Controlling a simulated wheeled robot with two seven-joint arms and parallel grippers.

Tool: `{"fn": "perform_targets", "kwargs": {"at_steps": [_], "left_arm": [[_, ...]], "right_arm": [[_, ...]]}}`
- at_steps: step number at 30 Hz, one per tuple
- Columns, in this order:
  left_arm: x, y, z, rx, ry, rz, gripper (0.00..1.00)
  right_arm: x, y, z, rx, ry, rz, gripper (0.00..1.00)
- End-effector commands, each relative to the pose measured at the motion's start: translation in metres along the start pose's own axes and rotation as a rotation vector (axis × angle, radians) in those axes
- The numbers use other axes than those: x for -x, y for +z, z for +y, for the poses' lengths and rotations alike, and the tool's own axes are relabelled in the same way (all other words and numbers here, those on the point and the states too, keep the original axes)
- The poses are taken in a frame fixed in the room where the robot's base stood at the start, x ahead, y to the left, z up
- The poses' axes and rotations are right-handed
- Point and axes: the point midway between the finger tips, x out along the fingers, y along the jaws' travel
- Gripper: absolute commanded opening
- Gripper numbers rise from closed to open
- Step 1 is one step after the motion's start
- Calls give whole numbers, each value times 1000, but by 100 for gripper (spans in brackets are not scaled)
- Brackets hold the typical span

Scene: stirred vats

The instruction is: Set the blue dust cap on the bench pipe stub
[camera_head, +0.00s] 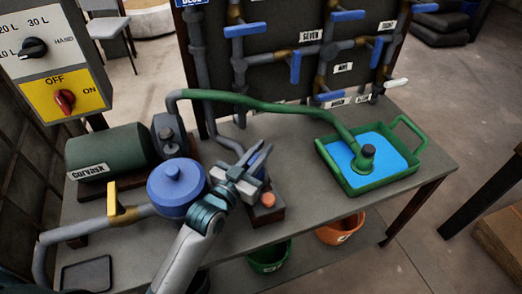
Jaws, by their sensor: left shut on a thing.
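My left gripper (251,168) reaches over the bench from the bottom of the head view. It is shut on a blue piece (258,160), which looks like the blue dust cap; the fingers partly cover it. Below it, a dark block (264,217) stands on the bench, with a small orange round end (268,200) at its front. The pipe stub cannot be made out clearly; the gripper covers much of that spot. My right gripper is not in view.
A blue lidded pot (176,190) and a dark green tank (110,157) stand left of the gripper. A green hose (250,102) arches behind it to a green tray (376,184) of blue liquid. Valve pipes rise behind. The front-right bench top is clear.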

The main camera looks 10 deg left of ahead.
Motion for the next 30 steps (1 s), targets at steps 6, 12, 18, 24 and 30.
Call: {"fn": "perform_targets", "kwargs": {"at_steps": [6, 12, 18, 24, 30], "left_arm": [[0, -1, 0, 0, 0, 0, 0], [0, -1, 0, 0, 0, 1, 0], [0, 0, 0, 0, 0, 1, 0], [0, 0, 0, 0, 0, 1, 0], [0, 1, 0, 0, 0, 0, 0]], "right_arm": [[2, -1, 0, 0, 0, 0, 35], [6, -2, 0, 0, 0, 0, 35], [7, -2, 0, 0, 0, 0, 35], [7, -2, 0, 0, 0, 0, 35], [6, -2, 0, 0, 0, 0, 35]]}}
